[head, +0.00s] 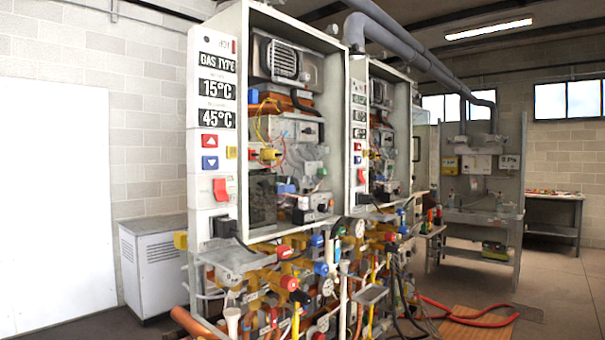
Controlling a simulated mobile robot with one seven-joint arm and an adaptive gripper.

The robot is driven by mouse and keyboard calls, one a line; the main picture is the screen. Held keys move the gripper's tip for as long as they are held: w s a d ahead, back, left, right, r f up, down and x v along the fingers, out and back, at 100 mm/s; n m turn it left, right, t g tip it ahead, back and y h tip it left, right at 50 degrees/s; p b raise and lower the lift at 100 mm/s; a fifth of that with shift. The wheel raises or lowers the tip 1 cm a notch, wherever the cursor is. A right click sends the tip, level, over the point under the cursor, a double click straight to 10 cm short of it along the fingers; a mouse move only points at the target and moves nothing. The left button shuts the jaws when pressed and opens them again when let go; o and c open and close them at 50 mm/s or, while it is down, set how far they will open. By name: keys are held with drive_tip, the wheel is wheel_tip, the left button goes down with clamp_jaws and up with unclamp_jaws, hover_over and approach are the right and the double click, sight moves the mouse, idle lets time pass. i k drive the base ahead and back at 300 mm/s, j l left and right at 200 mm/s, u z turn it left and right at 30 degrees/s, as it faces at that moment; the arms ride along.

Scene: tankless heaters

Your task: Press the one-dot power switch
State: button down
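Two open tankless heater units stand side by side in the head view. The nearer heater (217,130) has a white side panel with "GAS TYPE", "15°C" and "45°C" displays. Low on this panel is a red rocker power switch (220,189), below a red up button (209,141) and a blue down button (209,162). The farther heater (359,130) has a similar panel with a smaller red switch (361,176). Dot marks beside the switches are too small to tell, so I cannot tell which has one dot. My gripper is not in view.
Pipes and coloured valves (290,280) crowd the space below the heaters. A black plug (224,227) sits under the nearer red switch. A white cabinet (153,265) stands at the left wall. Red hoses (465,318) lie on the floor; open floor shows at the right.

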sight(219, 184)
drive_tip(key=i+l+z, duration=0.25)
drive_tip(key=i, duration=0.45)
drive_tip(key=i+z, duration=0.25)
drive_tip(key=i, duration=0.45)
drive_tip(key=u, duration=2.4)
drive_tip(key=k+j+z, duration=0.25)
drive_tip(key=i+j, duration=0.1)
